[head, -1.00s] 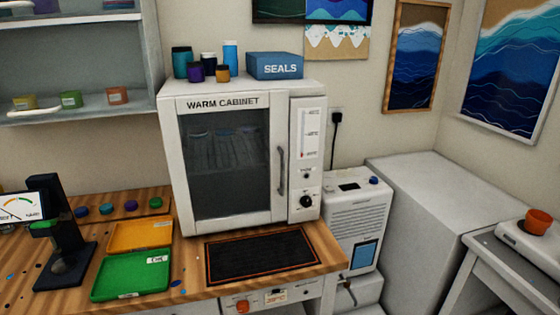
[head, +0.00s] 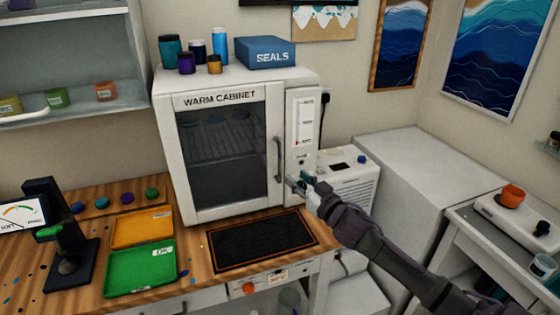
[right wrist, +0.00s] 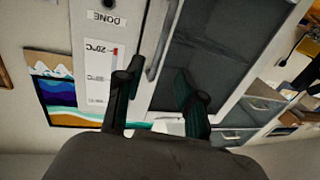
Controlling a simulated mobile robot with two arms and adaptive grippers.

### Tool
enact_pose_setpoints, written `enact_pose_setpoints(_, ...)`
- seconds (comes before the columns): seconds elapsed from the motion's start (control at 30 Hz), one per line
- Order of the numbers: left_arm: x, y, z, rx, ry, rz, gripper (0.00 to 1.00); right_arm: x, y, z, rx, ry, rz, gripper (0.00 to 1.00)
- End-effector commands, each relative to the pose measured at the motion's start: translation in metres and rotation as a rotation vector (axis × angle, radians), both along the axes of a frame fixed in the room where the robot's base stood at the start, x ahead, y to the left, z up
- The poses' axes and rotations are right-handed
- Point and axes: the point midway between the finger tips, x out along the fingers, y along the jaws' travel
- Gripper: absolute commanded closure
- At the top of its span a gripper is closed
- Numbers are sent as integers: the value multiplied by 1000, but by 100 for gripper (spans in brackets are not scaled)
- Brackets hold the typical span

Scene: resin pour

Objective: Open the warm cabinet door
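The warm cabinet (head: 240,205) stands on the wooden bench, and its glass door (head: 225,150) looks shut. The dark vertical handle (head: 279,160) is on the door's right side. My right gripper (head: 299,182) is in front of the cabinet's control strip, just right of the handle's lower end. In the right wrist view my gripper (right wrist: 158,102) is open, its two dark fingers wide apart with nothing held. The handle (right wrist: 164,40) shows ahead, between the lines of the fingers, and does not appear touched. My left gripper is not in view.
A black mat (head: 260,240) lies on the bench before the cabinet. A green tray (head: 140,270) and an orange tray (head: 142,228) lie left of it. A blue SEALS box (head: 265,53) and several jars stand on top of the cabinet. A white unit (head: 350,185) stands to the right.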

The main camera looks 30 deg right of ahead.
Motion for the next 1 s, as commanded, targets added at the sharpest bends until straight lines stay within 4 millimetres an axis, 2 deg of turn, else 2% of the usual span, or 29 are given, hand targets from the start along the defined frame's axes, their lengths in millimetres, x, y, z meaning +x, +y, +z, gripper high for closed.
enact_pose_setpoints(0.03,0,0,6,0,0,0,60,11,-1,4,2,-2,-2,62)
enact_pose_setpoints(0.3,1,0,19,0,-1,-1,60,64,-3,3,3,-1,-3,62)
enact_pose_setpoints(0.5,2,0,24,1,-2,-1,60,91,-4,1,2,1,-2,62)
enact_pose_setpoints(0.7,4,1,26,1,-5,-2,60,102,-4,0,0,1,-2,62)
enact_pose_setpoints(0.97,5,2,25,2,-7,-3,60,103,-4,-1,0,2,-1,62)
enact_pose_setpoints(1.0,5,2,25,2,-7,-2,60,103,-4,-1,0,2,-1,65)
